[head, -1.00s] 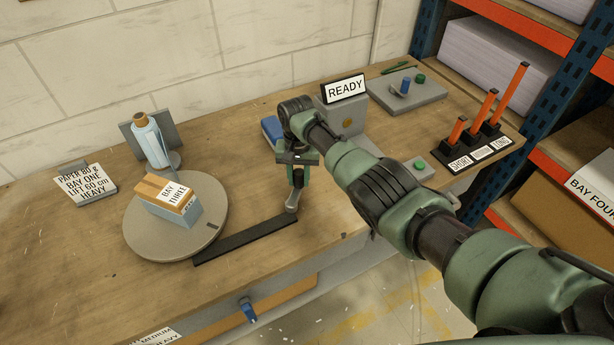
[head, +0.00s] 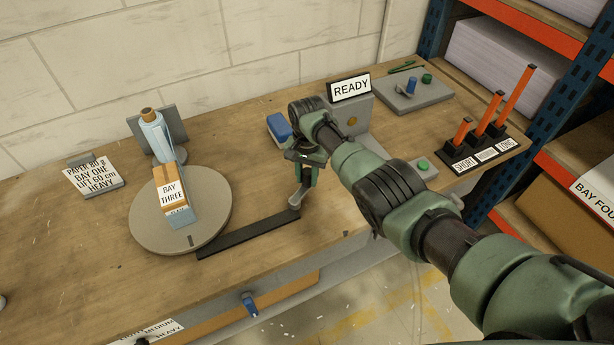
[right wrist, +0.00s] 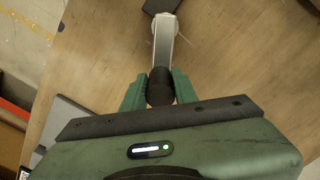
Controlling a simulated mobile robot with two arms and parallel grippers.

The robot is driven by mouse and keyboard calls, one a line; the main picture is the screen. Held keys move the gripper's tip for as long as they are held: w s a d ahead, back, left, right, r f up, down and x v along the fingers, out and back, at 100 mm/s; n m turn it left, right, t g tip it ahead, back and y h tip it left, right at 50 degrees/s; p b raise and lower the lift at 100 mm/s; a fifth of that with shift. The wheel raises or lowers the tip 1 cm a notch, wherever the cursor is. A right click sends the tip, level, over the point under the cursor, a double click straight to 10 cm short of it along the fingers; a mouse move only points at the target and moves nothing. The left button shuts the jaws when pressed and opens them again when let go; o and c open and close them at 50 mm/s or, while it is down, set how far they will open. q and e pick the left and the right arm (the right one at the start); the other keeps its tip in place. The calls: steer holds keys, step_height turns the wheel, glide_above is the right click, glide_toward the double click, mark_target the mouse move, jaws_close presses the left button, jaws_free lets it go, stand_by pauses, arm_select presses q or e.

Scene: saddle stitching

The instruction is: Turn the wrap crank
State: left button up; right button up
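The wrap crank (head: 297,197) stands at the right end of a black bar that runs from the round grey turntable (head: 150,238). My right gripper (head: 304,176) is at the crank. In the right wrist view its green fingers (right wrist: 160,92) sit on both sides of the crank's dark handle (right wrist: 160,82), shut on it; the metal crank arm (right wrist: 164,45) extends beyond. A box labelled BAY THREE (head: 171,193) stands on the turntable with blue film around its lower part. A blue film roll (head: 153,134) stands behind it. My left gripper is not in view.
A READY sign (head: 349,88) on a grey box and a blue block (head: 280,128) are behind my right arm. Orange sticks (head: 491,115) stand in a black holder at right. A paper label stand (head: 95,177) is at left. Bare bench lies at front left.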

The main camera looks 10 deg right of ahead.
steer(key=o, duration=0.4)
steer(key=shift+r, duration=0.1)
steer(key=shift+c, duration=0.2)
steer(key=shift+r, duration=0.1)
step_height(320, 180, up, 8)
steer(key=shift+d+f, duration=0.1)
steer(key=shift+f, duration=0.1)
steer(key=shift+w, duration=0.1)
